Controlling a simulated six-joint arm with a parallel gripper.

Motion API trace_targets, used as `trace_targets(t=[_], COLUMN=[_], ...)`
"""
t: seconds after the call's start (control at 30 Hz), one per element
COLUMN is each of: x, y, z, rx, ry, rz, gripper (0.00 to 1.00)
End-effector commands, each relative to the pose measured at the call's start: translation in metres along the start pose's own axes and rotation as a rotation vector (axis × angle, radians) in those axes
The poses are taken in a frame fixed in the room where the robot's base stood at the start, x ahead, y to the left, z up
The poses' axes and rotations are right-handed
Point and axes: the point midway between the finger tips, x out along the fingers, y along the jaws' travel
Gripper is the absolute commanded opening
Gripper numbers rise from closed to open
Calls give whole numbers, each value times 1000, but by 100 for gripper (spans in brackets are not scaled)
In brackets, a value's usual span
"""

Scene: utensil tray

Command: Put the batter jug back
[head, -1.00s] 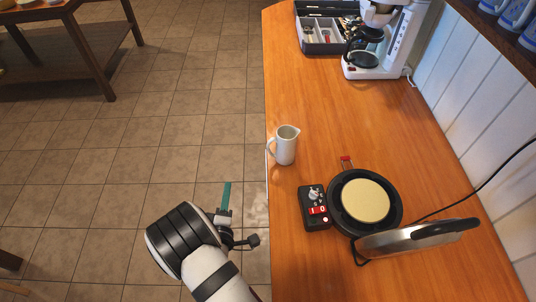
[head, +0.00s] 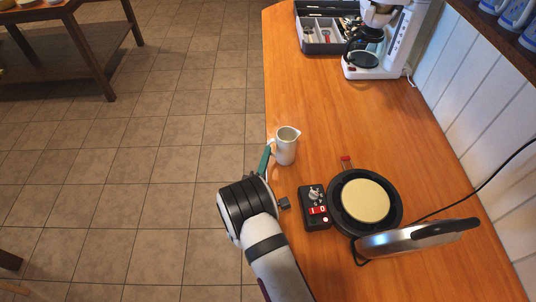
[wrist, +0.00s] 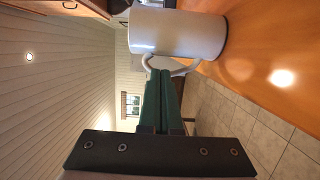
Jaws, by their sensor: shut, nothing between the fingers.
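The white batter jug (head: 287,146) stands upright on the wooden counter near its left edge. Its handle is on its left side, facing the floor. In the wrist view the jug (wrist: 178,33) lies across the top of the picture, with its handle (wrist: 178,67) toward me. My gripper (head: 267,153) has green fingers and is right by the handle; its tips overlap the handle in the wrist view (wrist: 160,75). The fingers are together with nothing between them. I cannot tell whether they touch the handle.
A waffle iron (head: 398,202) with its lid open and pale batter on its plate stands to the right. Its control box (head: 314,207) is close to my wrist. A coffee maker (head: 390,45) and a grey utensil tray (head: 321,48) are at the back. The counter between is clear.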

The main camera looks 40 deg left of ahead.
Motion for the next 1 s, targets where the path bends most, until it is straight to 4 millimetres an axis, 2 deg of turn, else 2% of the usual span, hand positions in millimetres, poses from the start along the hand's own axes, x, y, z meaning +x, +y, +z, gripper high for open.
trace_targets(t=[0.43,0.7,1.0], x=[6,37,43], y=[0,0,0], z=[7,39,44], rx=[1,2,1], ry=[-2,-5,-2], rz=[0,0,-1], gripper=[0,0,0])
